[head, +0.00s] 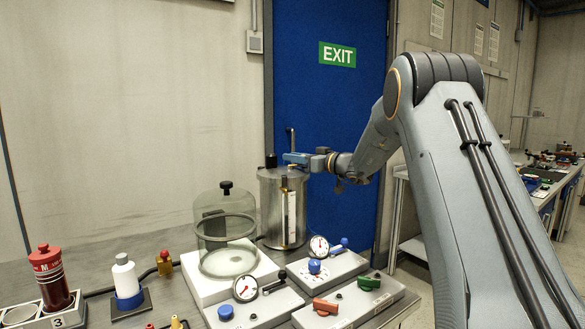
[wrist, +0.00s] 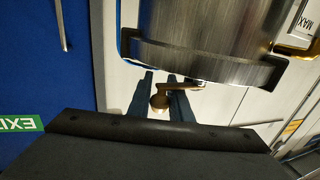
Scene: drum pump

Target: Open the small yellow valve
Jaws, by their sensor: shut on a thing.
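My gripper (head: 290,158) is at the top of the metal drum (head: 270,212), by its upper rim. In the wrist view, my gripper (wrist: 163,85) is shut on a small brass-coloured handle (wrist: 160,101) beside the metal drum (wrist: 205,60). The handle has a rounded end and an arm running right; the fingers partly hide it. Another small yellow piece (head: 177,323) is cut off at the bottom edge. I cannot tell whether either is open.
The glass bell jar (head: 225,225) stands on a white base in front of the drum. Panels with gauges (head: 246,288), blue knobs and a red handle (head: 325,306) lie ahead. A white bottle (head: 125,278) and a red cylinder (head: 50,280) are at left. A blue door (head: 330,100) is behind.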

